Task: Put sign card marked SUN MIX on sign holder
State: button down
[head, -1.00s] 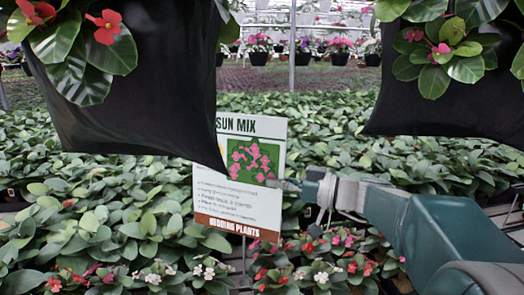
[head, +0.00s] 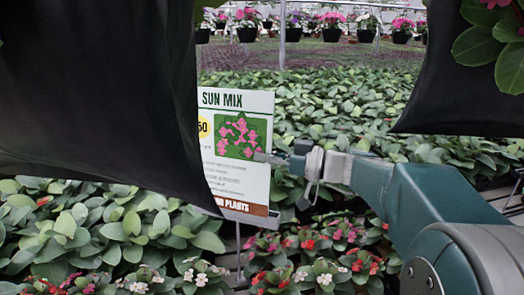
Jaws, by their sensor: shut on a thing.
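The sign card marked SUN MIX (head: 238,180) is upright in the middle of the head view. It is white with a picture of pink flowers and a brown strip at the bottom. A black hanging planter hides its left part. My gripper (head: 268,158) is shut on the card's right edge; its fingertips are small in the picture. A thin upright stem (head: 238,243) shows below the card and looks like part of the sign holder. I cannot tell whether the card touches it.
A large black hanging planter (head: 95,85) fills the left front, and another black planter (head: 455,85) hangs at upper right. Rows of green plants (head: 400,105) cover the benches behind. Red, pink and white flowers (head: 320,265) stand low in front. Potted flowers (head: 335,22) hang far back.

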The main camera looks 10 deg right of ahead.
jog(key=w+d, duration=0.2)
jog(key=w, duration=0.3)
jog(key=shift+d+f, duration=0.35)
jog(key=shift+d, duration=0.05)
jog(key=shift+r, duration=0.15)
dwell(0.6)
dwell(0.5)
jog(key=shift+w+d, duration=0.4)
jog(key=shift+w, duration=0.2)
jog(key=shift+f, duration=0.2)
